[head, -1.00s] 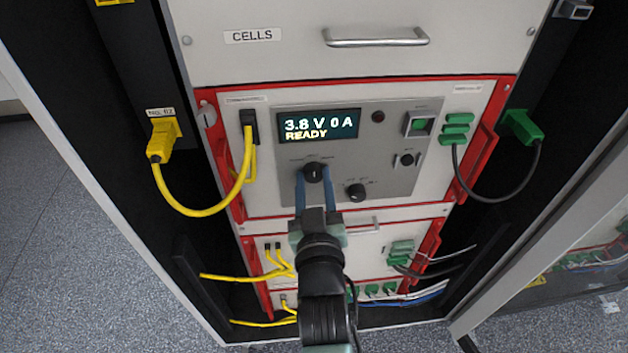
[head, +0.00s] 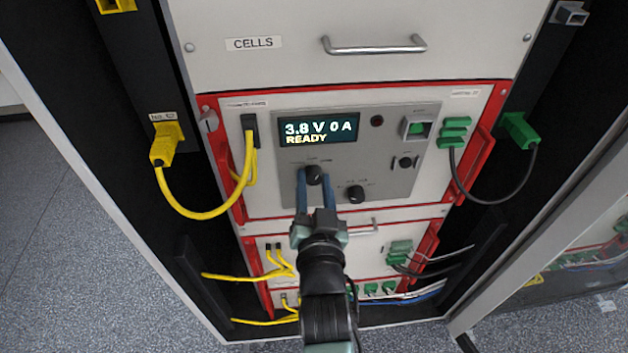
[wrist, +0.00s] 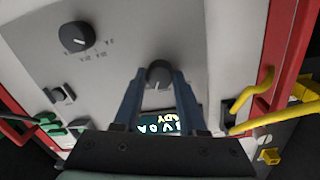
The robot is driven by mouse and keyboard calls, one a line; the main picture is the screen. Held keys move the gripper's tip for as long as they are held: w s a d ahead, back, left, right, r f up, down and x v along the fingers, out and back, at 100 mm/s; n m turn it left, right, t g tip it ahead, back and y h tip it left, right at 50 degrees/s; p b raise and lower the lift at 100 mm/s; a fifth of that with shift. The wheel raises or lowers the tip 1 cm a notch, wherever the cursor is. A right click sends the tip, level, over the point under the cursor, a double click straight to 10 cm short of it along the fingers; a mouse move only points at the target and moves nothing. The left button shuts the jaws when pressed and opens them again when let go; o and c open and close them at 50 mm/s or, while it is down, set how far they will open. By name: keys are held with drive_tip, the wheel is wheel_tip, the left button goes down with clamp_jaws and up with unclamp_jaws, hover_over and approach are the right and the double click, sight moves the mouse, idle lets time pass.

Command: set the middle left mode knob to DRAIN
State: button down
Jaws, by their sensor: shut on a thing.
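The middle left mode knob (head: 314,174) is a black round knob on the grey panel (head: 385,195), below the display. My gripper (head: 314,179) has its two blue fingers on either side of it and is shut on it. The knob also shows in the wrist view (wrist: 158,74) between the fingertips, with a light pointer mark on its face. The small labels around it are too blurred to read, so I cannot tell which setting it points at. The display (head: 319,129) reads 3.8 V 0 A and READY.
A second black knob (head: 355,194) sits close to the right of my fingers. A yellow cable (head: 205,212) loops at left, a black cable (head: 487,202) at right. Red handles flank the panel.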

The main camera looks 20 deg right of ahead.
drive_tip(key=shift+m, duration=1.1)
drive_tip(key=shift+c, duration=2.3)
unclamp_jaws()
drive_tip(key=p+v, duration=0.1)
drive_tip(key=v, duration=1.2)
drive_tip(key=shift+r, duration=0.1)
